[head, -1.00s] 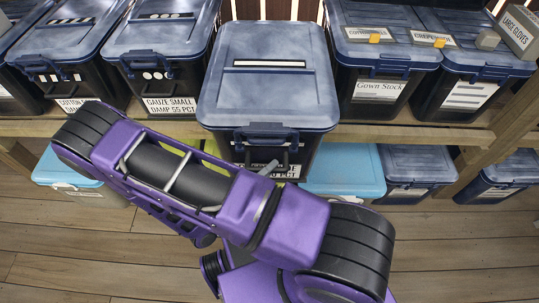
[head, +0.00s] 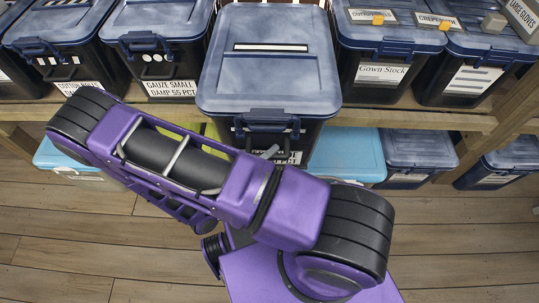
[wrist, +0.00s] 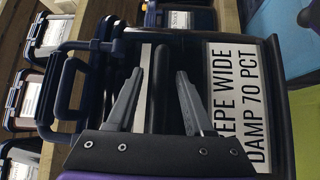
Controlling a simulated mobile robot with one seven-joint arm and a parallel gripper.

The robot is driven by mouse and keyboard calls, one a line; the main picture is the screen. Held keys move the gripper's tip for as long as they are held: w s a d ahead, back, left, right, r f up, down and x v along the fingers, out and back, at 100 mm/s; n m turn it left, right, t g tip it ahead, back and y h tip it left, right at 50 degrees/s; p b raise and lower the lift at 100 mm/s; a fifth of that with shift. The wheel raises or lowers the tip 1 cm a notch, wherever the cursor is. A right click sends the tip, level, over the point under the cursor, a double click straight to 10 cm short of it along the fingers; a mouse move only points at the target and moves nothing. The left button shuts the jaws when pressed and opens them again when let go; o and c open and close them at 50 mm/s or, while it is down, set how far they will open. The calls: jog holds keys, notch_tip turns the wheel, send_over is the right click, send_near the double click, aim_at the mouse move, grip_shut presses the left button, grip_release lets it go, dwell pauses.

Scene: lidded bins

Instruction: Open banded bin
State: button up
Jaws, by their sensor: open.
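The centre bin (head: 268,75) is black with a blue-grey lid, and a white bar with a dark edge lies across the lid. Its lid is shut, and its blue front latch (head: 266,125) is down. In the wrist view the bin's front shows a pale stripe (wrist: 143,88) and a label (wrist: 238,90) reading "EPE WIDE DAMP 70 PCT". The blue latch (wrist: 72,85) is at the left there. My gripper (wrist: 163,65) is open and faces the bin's front, a dark bar between its fingers. I cannot tell if it touches. In the head view my arm hides most of it.
Closed lidded bins stand on the shelf at left (head: 155,30) and right (head: 385,45). Small orange and grey items sit on the right lids. A light blue tub (head: 345,155) and dark bins (head: 415,150) are below the shelf edge (head: 420,119). The wooden floor (head: 70,240) in front is clear.

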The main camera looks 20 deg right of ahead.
jog(key=b+v, duration=0.1)
jog(key=v, duration=1.6)
jog(key=shift+a, duration=0.2)
